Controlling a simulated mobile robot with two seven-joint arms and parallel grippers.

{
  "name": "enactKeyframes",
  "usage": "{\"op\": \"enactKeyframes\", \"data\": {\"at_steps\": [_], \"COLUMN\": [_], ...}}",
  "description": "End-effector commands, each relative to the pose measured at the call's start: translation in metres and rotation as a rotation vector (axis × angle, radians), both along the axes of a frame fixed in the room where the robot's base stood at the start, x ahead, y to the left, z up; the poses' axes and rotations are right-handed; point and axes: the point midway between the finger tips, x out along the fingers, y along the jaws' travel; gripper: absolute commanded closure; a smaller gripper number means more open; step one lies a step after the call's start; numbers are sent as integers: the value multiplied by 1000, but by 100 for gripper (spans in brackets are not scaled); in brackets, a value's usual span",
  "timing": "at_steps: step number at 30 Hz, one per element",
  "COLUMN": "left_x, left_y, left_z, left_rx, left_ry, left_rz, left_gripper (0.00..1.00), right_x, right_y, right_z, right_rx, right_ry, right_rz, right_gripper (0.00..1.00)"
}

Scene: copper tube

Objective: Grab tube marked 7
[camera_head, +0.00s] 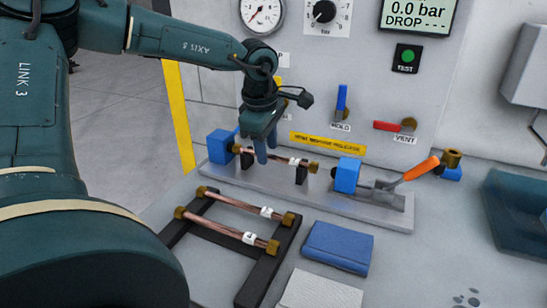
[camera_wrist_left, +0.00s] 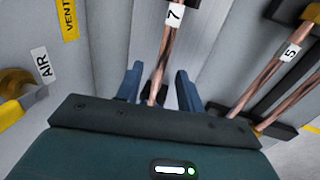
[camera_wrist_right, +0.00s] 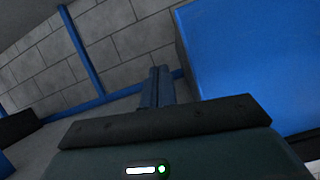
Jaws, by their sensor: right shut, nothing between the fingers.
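The tube marked 7 (camera_wrist_left: 168,40) is copper with a white tag, seen in the left wrist view. In the head view this tube (camera_head: 280,159) lies in the grey test fixture (camera_head: 340,207) between two blue blocks, on black supports, with brass ends. My left gripper (camera_head: 265,148) is over the tube's left part. In the left wrist view its two blue fingers (camera_wrist_left: 158,85) are apart, with the tube running between them; contact is not clear. My right gripper (camera_wrist_right: 158,85) is shut and empty in the right wrist view, and is out of the head view.
A black rack (camera_head: 257,287) in front of the fixture holds two more copper tubes; one tag reads 5 (camera_wrist_left: 291,53). A blue folded cloth (camera_head: 337,246) lies right of the rack. An orange-handled clamp (camera_head: 415,169) stands at the fixture's right. The panel with gauge and levers rises behind.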

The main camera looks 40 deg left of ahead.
Motion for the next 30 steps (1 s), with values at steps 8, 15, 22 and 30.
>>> {"op": "enactKeyframes", "data": {"at_steps": [8,15,22,30], "left_x": [2,2,2,2], "left_y": [0,0,0,0], "left_z": [-10,-10,-9,-9], "left_rx": [0,0,0,0], "left_ry": [-1,-1,-1,-1], "left_rz": [-1,-1,-1,-1], "left_gripper": [62,76,95,100], "right_x": [0,-1,-1,-1], "right_y": [1,2,2,2], "right_z": [-1,-1,-1,-1], "right_rx": [1,2,3,3], "right_ry": [2,2,2,2], "right_rz": [1,3,3,3], "right_gripper": [100,100,100,100]}}
